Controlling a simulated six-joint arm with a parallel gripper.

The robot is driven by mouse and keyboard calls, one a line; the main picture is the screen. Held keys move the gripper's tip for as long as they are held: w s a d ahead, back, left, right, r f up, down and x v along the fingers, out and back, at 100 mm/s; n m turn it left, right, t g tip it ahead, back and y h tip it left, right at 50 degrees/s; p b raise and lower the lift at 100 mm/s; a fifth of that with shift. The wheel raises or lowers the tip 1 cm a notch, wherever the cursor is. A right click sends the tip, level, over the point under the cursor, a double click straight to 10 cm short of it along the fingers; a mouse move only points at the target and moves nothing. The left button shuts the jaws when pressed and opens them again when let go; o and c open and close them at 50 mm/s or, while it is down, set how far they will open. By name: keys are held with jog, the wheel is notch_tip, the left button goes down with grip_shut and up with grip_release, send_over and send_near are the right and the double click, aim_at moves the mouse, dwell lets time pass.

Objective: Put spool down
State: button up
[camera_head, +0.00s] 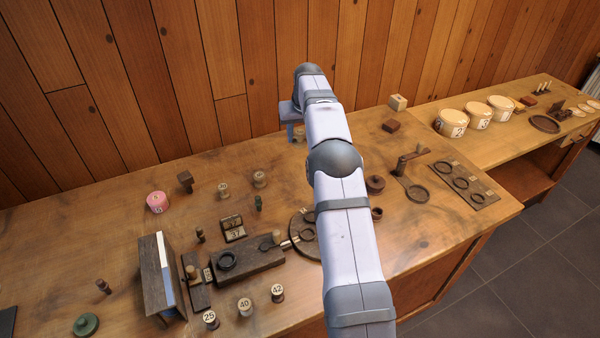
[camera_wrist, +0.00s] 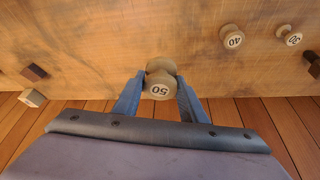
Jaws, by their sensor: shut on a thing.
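My gripper (camera_wrist: 158,97) is shut on a pale wooden spool (camera_wrist: 160,84) marked 50, with one blue-grey finger on each side of it. The spool looks upright, its numbered end facing the wrist camera. In the head view, my gripper (camera_head: 292,122) is at the back of the bench near the plank wall, beyond my arm. A small part of the held spool (camera_head: 299,135) shows under it. I cannot tell whether the spool's base touches the bench.
Two standing spools (camera_wrist: 232,36) (camera_wrist: 289,35) are well to one side. A dark block (camera_head: 391,126) and a pale block (camera_head: 397,102) lie right of my gripper. The bench (camera_head: 340,115) looks clear close around the held spool. The plank wall (camera_head: 230,60) rises behind.

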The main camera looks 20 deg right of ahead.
jog(key=shift+f+p, duration=1.5)
jog(key=shift+f, duration=4.5)
jog(key=shift+f, duration=0.2)
jog(key=o, duration=1.1)
jog(key=shift+r, duration=0.3)
jog(key=b+v, duration=0.3)
jog(key=v, duration=0.9)
jog(key=shift+f, duration=0.1)
